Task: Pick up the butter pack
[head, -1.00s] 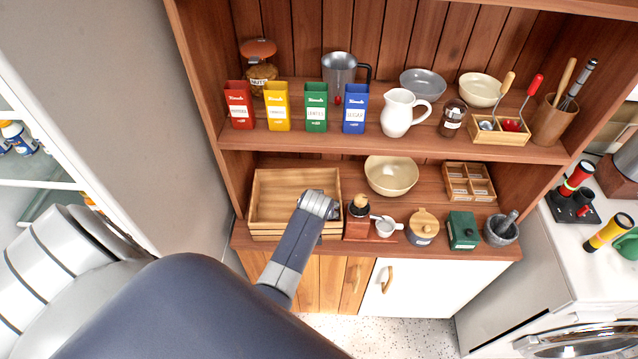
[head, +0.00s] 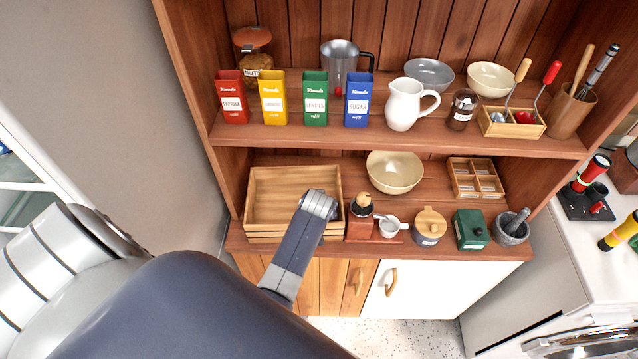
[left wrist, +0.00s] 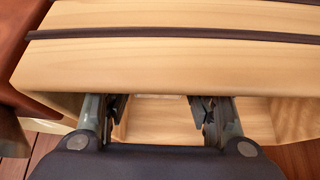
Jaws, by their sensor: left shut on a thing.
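I cannot make out a butter pack in the head view. A light wooden slatted crate (head: 292,182) stands at the left of the lower shelf. My left arm reaches in front of its right part, and my left gripper is hidden there. In the left wrist view, the crate's slatted wood (left wrist: 160,62) fills the upper part. My left gripper (left wrist: 160,106) shows there with its two dark fingers apart, at the crate's pale inside. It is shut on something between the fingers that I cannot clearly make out. My right gripper is not in view.
Right of the crate stand a coffee grinder (head: 361,221), a lidded pot (head: 429,229), a green box (head: 470,231) and a mortar (head: 511,228). A cream bowl (head: 394,174) is behind. The upper shelf edge (head: 400,142) runs above, carrying tins and a white jug (head: 404,104).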

